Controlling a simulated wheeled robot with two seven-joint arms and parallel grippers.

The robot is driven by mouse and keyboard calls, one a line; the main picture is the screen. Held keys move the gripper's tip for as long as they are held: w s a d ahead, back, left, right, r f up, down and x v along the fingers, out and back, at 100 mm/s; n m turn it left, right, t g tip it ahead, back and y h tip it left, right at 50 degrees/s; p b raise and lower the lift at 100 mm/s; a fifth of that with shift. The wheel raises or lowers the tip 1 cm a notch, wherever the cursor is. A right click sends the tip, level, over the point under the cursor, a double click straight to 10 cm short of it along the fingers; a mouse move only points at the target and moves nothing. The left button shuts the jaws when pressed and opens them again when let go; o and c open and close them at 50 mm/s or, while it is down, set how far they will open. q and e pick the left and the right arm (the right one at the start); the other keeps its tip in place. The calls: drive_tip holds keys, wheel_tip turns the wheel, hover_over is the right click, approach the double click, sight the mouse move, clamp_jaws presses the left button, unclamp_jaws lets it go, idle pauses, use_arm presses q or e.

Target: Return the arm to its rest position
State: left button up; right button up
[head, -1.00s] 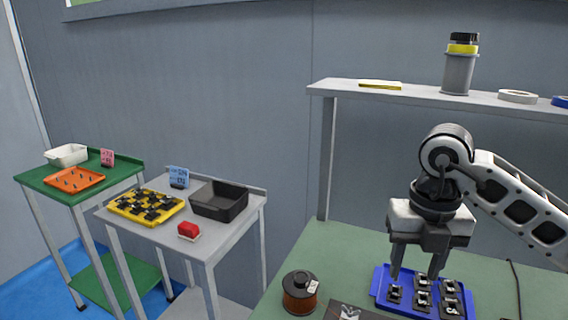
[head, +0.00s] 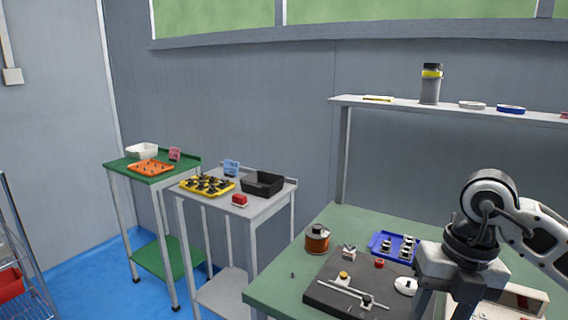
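My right arm comes in from the right. Its gripper (head: 441,308) points down over the right part of the green workbench (head: 352,219), with its two fingers apart and nothing seen between them. The fingertips are near or past the lower picture edge. The blue tray (head: 376,243) with black parts lies behind the gripper, apart from it. My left gripper is not in view.
A dark board (head: 325,293) with a rod and small fittings lies left of the gripper. A copper-coloured spool (head: 317,239) stands behind it. A shelf (head: 390,104) rises over the bench's back. Two side tables (head: 222,207) (head: 125,163) stand at left.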

drive_tip(key=s+a+f+n+g+y, duration=0.1)
drive_tip(key=s+a+g+y, duration=0.15)
drive_tip(key=a+y, duration=0.5)
drive_tip(key=s+a+f+n+g+y, duration=0.1)
drive_tip(key=s+a+y, duration=0.25)
drive_tip(key=a, duration=0.75)
wheel_tip(320, 180, up, 5)
drive_tip(key=w+a+m+t+y, duration=0.25)
drive_tip(key=m+t+y, duration=0.25)
drive_tip(key=y, duration=0.3)
drive_tip(key=w+d+f+m+t+h, duration=0.2)
drive_tip(key=d+f+m+t+h, duration=0.3)
drive_tip(key=m+t, duration=0.45)
drive_tip(key=w+d+f+m+t+h, duration=0.3)
drive_tip(key=f+m+t+h, duration=0.3)
drive_tip(key=m, duration=0.6)
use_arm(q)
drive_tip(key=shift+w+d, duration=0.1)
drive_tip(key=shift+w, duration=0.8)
use_arm(e)
drive_tip(key=s+d+f+m+g+h, duration=0.2)
drive_tip(key=s+f, duration=0.4)
drive_tip(key=f, duration=0.3)
drive_tip(key=s+d+f+m+g+h, duration=0.3)
drive_tip(key=s+f+m+g+h, duration=0.1)
drive_tip(key=f, duration=0.5)
drive_tip(key=shift+s+m+g+h, duration=0.3)
drive_tip(key=shift+s+m, duration=0.05)
drive_tip(key=shift+s, duration=0.55)
drive_tip(key=shift+f, duration=0.1)
